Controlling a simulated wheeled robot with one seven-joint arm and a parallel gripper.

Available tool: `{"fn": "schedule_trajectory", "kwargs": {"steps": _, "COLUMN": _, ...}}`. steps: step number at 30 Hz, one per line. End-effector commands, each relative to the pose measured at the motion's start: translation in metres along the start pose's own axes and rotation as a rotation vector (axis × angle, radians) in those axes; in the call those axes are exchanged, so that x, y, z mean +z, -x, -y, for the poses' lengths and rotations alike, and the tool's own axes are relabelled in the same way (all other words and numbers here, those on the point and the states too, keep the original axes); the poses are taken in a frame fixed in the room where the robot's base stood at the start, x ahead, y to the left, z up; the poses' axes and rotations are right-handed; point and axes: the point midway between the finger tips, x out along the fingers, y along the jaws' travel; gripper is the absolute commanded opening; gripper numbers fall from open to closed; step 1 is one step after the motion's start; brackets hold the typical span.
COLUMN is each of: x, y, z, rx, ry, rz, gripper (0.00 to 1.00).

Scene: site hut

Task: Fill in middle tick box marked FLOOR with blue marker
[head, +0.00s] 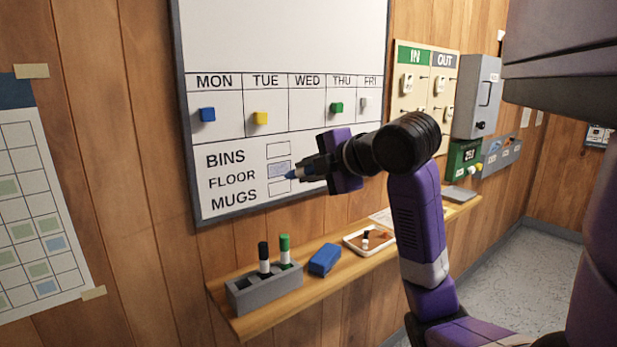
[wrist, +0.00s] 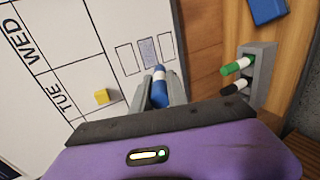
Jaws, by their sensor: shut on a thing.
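My gripper (head: 314,171) is shut on the blue marker (head: 291,174), in front of the whiteboard (head: 285,40). In the wrist view the blue marker (wrist: 159,88) sits between the two fingers, its blue tip end toward the board. The tick box marked FLOOR (head: 279,170) is the middle of three and has a pale blue fill; it also shows in the wrist view (wrist: 149,52). The marker's tip is at or very near this box; I cannot tell whether it touches. The BINS box (head: 278,149) and the MUGS box (head: 277,189) look white.
A wooden shelf (head: 256,322) runs below the board. On it stand a grey holder (head: 266,294) with a black marker (head: 263,258) and a green marker (head: 284,251), a blue eraser (head: 325,259) and a white tray (head: 348,240). Coloured magnets sit on the board's day row.

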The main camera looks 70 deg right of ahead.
Motion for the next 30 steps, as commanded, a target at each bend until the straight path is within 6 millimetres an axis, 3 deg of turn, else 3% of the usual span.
{"fn": "schedule_trajectory", "kwargs": {"steps": 12, "x": 0.0, "y": -0.034, "z": 0.002, "rx": 0.119, "ry": 0.001, "rz": 0.0, "gripper": 0.0}}
{"fn": "schedule_trajectory", "kwargs": {"steps": 30, "x": 0.0, "y": -0.041, "z": -0.003, "rx": 0.157, "ry": 0.001, "rz": 0.001, "gripper": 0.0}}
